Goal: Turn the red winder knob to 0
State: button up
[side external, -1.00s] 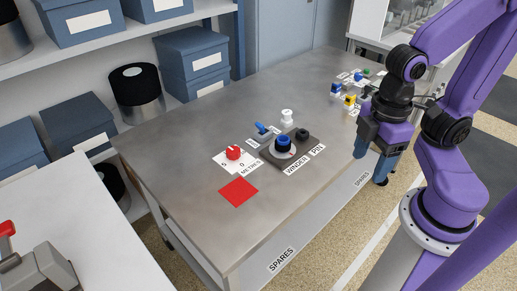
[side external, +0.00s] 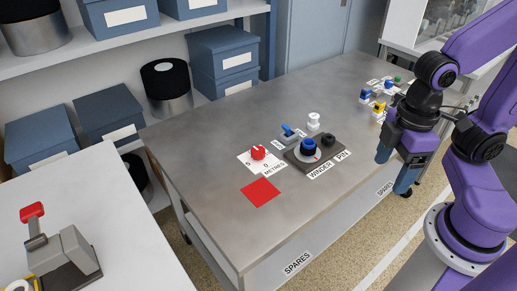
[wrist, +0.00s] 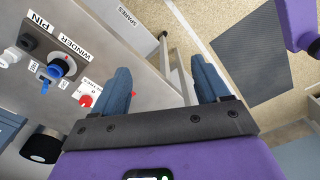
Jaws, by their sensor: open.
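The red knob (side external: 258,152) with a pale pointer mark sits on a white card (side external: 243,160) on the steel table. The card reads METRES, with a 0 near its front edge and another figure at left. The exact pointer direction is too small to read. The red knob also shows in the wrist view (wrist: 86,101), left of the fingers. My gripper (side external: 393,172) is open and empty, by the table's right edge, well apart from the knob. Its two blue fingers also show in the wrist view (wrist: 161,72).
A blue knob (side external: 309,145) stands on a dark plate labelled WINDER and PIN, right of the red knob. Near it are a blue lever (side external: 289,130) and a white peg (side external: 313,120). A red square (side external: 261,192) lies in front. Small coloured parts (side external: 379,107) stand far right.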

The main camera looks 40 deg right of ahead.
jog(key=w+a+r+m, duration=0.1)
jog(key=w+a+m, duration=0.5)
jog(key=w+m, duration=0.45)
jog(key=m, duration=2.2)
send_over(258, 150)
notch_tip(258, 150, down, 6)
notch_tip(258, 150, down, 17)
jog(key=shift+f, duration=0.1)
jog(key=c, duration=1)
